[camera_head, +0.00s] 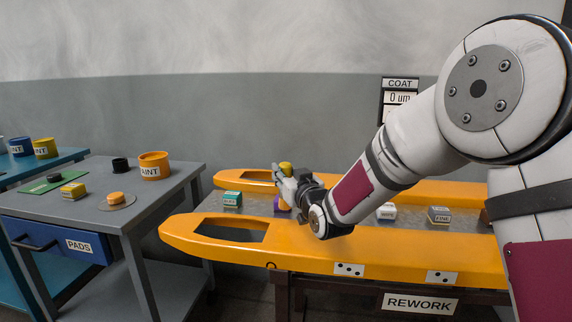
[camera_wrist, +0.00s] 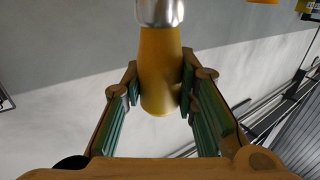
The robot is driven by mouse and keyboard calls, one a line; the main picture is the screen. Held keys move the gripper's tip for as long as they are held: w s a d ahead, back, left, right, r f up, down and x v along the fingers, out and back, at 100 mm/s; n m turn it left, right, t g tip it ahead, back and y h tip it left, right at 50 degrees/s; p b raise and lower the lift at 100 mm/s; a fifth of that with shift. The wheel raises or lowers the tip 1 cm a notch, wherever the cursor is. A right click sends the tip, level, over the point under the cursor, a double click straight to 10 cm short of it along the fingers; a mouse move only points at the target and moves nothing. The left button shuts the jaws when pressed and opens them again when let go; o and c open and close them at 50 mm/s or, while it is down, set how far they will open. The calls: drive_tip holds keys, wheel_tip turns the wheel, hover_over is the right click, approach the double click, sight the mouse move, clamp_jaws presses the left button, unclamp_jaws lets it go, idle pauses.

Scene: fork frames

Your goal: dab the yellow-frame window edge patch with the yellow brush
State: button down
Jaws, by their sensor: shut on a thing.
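My gripper (camera_head: 283,183) is over the middle-left part of the rework bench. In the wrist view my gripper (camera_wrist: 160,88) is shut on the yellow brush (camera_wrist: 160,70), with one finger on each side of its tapered handle. The brush's silver collar (camera_wrist: 160,10) is at the top edge, and its bristles are out of that view. A yellow part of the brush (camera_head: 285,168) shows at the gripper in the head view. The yellow-orange frame (camera_head: 330,252) has a window opening (camera_head: 232,230) at its near left and another at its far left. I cannot make out the patch on a window edge.
A grey cart (camera_head: 150,190) at left holds an orange paint pot (camera_head: 154,166) and pads. A COAT sign (camera_head: 400,84) reads 0 um.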

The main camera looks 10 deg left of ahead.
drive_tip(key=shift+r, duration=1.05)
